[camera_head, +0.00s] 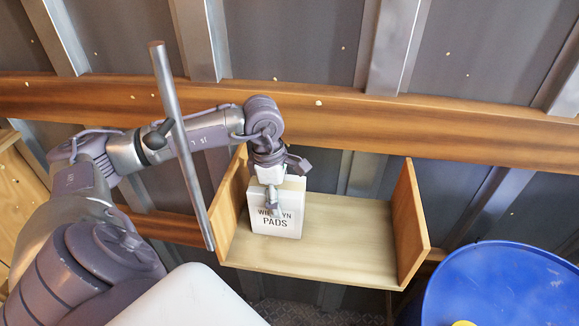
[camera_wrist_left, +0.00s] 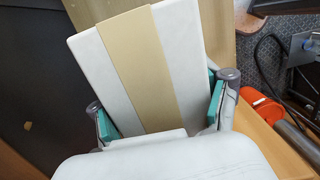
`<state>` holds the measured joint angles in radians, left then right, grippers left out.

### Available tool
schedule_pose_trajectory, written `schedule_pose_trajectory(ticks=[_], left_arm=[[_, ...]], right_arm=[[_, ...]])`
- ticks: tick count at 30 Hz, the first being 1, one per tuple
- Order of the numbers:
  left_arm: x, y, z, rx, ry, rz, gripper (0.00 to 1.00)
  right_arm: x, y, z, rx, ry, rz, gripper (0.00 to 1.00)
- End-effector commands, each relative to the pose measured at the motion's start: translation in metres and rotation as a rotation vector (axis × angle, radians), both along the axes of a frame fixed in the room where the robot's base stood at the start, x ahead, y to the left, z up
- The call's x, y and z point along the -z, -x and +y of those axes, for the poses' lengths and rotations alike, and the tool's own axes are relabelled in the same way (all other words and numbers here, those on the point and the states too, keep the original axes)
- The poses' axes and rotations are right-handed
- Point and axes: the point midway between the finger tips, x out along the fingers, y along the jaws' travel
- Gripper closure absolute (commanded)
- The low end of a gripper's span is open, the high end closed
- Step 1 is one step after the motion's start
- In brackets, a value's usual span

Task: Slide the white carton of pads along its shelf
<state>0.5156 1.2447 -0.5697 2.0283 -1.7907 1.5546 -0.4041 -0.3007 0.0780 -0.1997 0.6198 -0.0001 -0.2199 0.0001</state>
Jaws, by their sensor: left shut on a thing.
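The white carton of pads (camera_head: 276,219) stands upright on the wooden shelf (camera_head: 340,240), near the shelf's left side panel. Its printed front faces out, partly covered by my gripper. My left gripper (camera_head: 272,203) comes down on the carton from above. In the left wrist view the carton (camera_wrist_left: 186,60) shows a tan band down its middle. The left gripper's teal-padded fingers (camera_wrist_left: 160,115) sit on either side of the carton and are shut on it. My right gripper is not in view.
The shelf is bare to the right of the carton, up to its right side panel (camera_head: 407,220). A blue drum (camera_head: 500,285) stands at the lower right. A metal rod (camera_head: 180,140) crosses in front of my left arm. A wooden beam (camera_head: 400,125) runs along the wall behind.

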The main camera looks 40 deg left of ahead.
Motion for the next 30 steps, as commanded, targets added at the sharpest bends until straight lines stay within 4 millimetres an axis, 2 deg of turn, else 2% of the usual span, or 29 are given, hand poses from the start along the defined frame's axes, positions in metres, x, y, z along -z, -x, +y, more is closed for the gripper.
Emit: schedule_pose_trajectory(ticks=[1,9,21,22,26,30], left_arm=[[0.005,0.005,0.006,-0.001,-0.007,0.011,0.73],[0.006,0.016,0.024,-0.002,-0.006,0.013,0.73],[0.004,0.019,0.028,0.0,-0.005,0.013,0.73],[0.004,0.019,0.028,0.0,-0.005,0.013,0.2],[0.003,0.018,0.027,0.0,-0.003,0.01,0.0],[0.002,0.018,0.027,0.0,-0.003,0.007,0.0]], right_arm=[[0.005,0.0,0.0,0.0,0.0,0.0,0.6],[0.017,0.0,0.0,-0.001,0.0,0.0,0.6],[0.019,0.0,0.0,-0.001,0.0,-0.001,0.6],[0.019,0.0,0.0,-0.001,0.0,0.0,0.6],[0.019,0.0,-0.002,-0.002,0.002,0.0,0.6],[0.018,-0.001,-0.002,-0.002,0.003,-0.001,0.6]])
